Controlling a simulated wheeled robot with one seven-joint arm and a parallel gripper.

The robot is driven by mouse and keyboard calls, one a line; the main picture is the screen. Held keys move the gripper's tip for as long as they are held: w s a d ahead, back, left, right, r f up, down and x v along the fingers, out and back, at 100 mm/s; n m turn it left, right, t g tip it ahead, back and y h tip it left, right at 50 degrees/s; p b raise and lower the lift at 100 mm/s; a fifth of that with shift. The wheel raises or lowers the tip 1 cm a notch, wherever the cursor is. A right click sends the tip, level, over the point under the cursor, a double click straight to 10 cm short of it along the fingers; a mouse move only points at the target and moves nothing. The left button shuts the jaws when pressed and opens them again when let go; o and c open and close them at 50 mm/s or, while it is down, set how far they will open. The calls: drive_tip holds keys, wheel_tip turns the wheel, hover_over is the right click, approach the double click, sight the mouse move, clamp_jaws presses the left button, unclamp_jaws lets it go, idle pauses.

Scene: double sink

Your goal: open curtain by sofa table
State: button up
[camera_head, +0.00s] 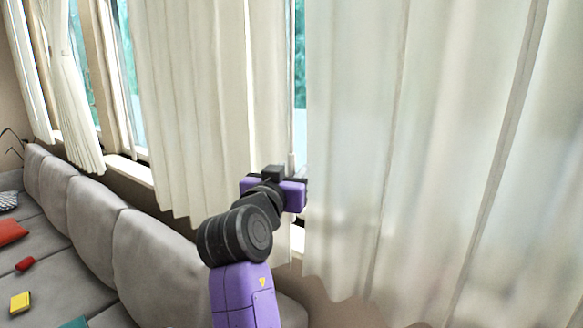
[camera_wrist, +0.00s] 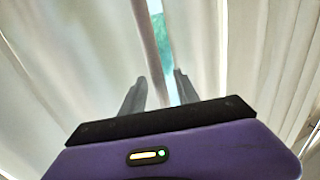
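A cream curtain hangs in two panels, a left panel (camera_head: 190,100) behind the sofa and a wide right panel (camera_head: 430,150). A narrow gap between them shows the window (camera_head: 300,60). My gripper (camera_head: 292,172) is at this gap, by the right panel's left edge. In the wrist view my gripper (camera_wrist: 160,90) has its two fingers apart, with the gap and a strip of window (camera_wrist: 166,55) ahead between them. Curtain cloth spreads to both sides of the fingers. I see no cloth clamped between them. The sofa table is not visible.
A grey sofa (camera_head: 150,250) runs along the wall at the left, below the left panel. Cushions and small objects, including a red cushion (camera_head: 12,231) and a yellow item (camera_head: 20,302), lie on its seat. Another curtain (camera_head: 70,90) hangs at the far left.

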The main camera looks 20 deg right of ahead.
drive_tip(key=shift+w+d, duration=0.2)
drive_tip(key=shift+w, duration=0.05)
clamp_jaws()
idle(1.4)
